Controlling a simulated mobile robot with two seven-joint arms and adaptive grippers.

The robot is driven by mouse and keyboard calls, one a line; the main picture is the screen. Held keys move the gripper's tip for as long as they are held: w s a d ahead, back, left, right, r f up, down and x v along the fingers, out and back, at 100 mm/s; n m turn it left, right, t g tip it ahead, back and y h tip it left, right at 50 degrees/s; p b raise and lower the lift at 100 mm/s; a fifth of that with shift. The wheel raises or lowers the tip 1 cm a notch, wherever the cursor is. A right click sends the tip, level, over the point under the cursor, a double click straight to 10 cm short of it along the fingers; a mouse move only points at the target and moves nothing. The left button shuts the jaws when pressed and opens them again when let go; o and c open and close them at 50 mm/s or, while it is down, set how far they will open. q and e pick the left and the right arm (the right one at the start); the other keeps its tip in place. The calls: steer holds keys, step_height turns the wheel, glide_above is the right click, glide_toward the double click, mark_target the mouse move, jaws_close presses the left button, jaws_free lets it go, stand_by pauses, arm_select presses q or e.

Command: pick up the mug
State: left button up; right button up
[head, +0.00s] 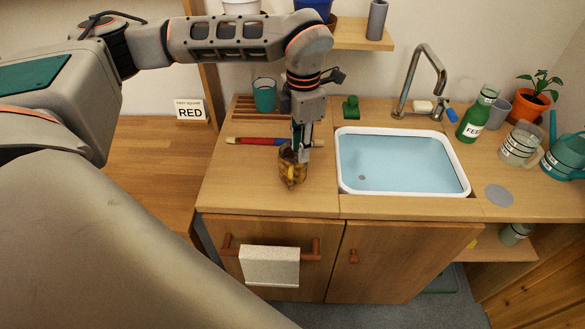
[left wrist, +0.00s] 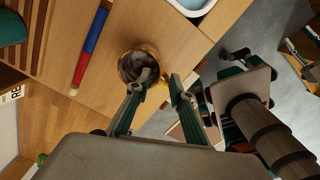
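An amber, see-through mug (head: 291,172) stands on the wooden counter left of the sink, close to the front edge. It also shows in the left wrist view (left wrist: 128,70), with its round opening towards the camera and something dark inside. My left gripper (head: 301,152) points down at the mug from above and hides part of its rim. In the left wrist view the left gripper's fingers (left wrist: 161,84) are apart. One fingertip lies over the mug's opening and the other is outside its right side. Whether either touches the mug cannot be told.
A red and blue rod (head: 262,141) lies just behind the mug. A sink (head: 403,190) is to its right. A teal cup (head: 264,95) and a green block (head: 351,107) stand farther back. A green bottle (head: 474,118) and a striped mug (head: 517,148) stand far right.

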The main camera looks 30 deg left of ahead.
arm_select(q)
glide_above(297, 184)
step_height(297, 184, down, 6)
steer(key=shift+f, duration=0.1)
jaws_close()
